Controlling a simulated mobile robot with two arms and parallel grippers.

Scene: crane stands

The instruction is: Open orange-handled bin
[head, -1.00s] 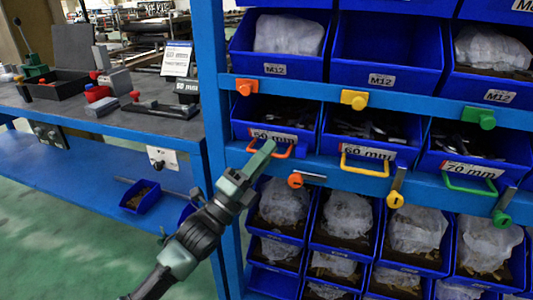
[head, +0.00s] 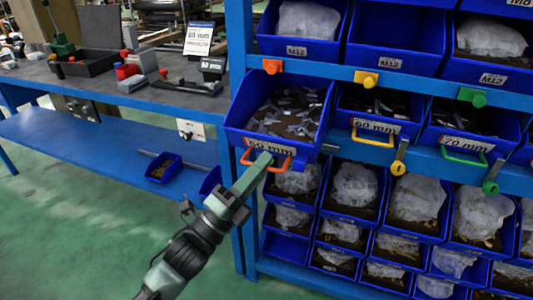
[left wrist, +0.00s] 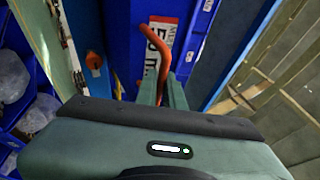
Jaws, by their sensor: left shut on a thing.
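The orange-handled bin (head: 280,110) is a blue bin in the middle row of the rack, labelled 50 mm. It is pulled out and tipped forward, so loose small metal parts (head: 290,112) show inside. Its orange handle (head: 266,160) is at its lower front. My left gripper (head: 262,163) reaches up from below and is shut on that handle. In the left wrist view the orange handle (left wrist: 155,50) runs down between the green fingers (left wrist: 162,92), beside the bin's white label (left wrist: 162,40). My right gripper is not in view.
Beside it are a yellow-handled 60 mm bin (head: 374,130) and a green-handled 70 mm bin (head: 465,150). Orange, yellow and green knobs (head: 365,79) line the rail above. Bins with bagged contents (head: 354,185) sit below. A workbench (head: 120,85) stands at left; the green floor before it is open.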

